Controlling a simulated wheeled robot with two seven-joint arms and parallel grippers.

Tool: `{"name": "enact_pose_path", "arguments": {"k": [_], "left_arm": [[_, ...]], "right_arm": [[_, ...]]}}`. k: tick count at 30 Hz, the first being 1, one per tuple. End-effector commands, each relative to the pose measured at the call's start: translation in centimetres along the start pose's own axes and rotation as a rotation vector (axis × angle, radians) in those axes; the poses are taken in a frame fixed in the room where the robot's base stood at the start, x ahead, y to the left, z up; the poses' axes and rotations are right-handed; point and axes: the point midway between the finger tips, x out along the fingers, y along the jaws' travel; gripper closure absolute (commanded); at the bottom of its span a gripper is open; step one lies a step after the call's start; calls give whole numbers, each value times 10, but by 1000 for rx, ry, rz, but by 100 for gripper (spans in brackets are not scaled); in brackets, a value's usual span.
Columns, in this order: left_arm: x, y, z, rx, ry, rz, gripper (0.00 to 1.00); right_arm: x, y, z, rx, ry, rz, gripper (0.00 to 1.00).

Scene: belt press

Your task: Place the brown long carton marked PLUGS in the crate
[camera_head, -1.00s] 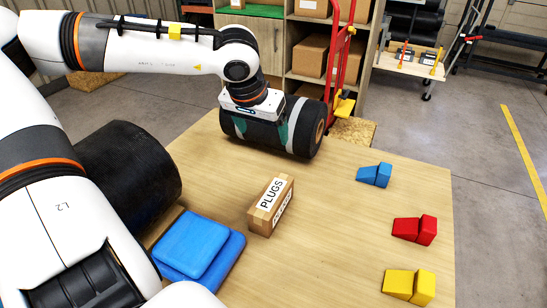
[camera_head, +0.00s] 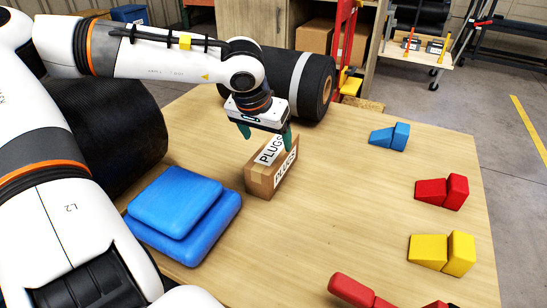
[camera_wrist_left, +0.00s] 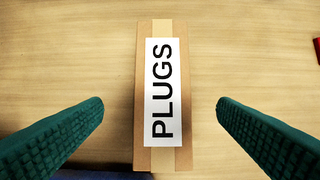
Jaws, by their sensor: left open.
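The brown long carton marked PLUGS (camera_head: 266,182) stands on the wooden table, with white labels on its top and side. In the left wrist view the carton (camera_wrist_left: 160,155) lies lengthwise between the two green fingers, with a gap on each side. My left gripper (camera_head: 266,138) is open above the carton, its fingers spread across it; it also shows in the left wrist view (camera_wrist_left: 160,115). My right gripper is not in view. No crate can be made out in these frames.
Blue stacked pads (camera_head: 180,208) lie left of the carton. A black roll (camera_head: 300,85) lies at the table's back edge. Blue (camera_head: 390,136), red (camera_head: 440,191) and yellow (camera_head: 442,252) wedge blocks stand along the right side. The table between carton and blocks is clear.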

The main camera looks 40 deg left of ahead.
Motion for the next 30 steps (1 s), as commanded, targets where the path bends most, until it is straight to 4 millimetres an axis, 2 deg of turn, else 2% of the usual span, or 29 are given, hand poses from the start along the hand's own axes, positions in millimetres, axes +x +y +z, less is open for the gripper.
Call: {"name": "enact_pose_path", "arguments": {"k": [1,6,13,21,24,30], "left_arm": [[12,0,-2,0,6,3,18],[40,0,-1,0,5,3,18],[56,0,0,0,2,2,18],[95,-2,-2,0,5,3,18],[101,-3,-1,-1,2,1,18],[101,-3,0,-1,0,1,18]], "right_arm": [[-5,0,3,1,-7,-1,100],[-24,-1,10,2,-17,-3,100],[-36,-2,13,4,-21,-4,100],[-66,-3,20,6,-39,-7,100],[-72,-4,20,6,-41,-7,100],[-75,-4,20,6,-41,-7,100]]}}
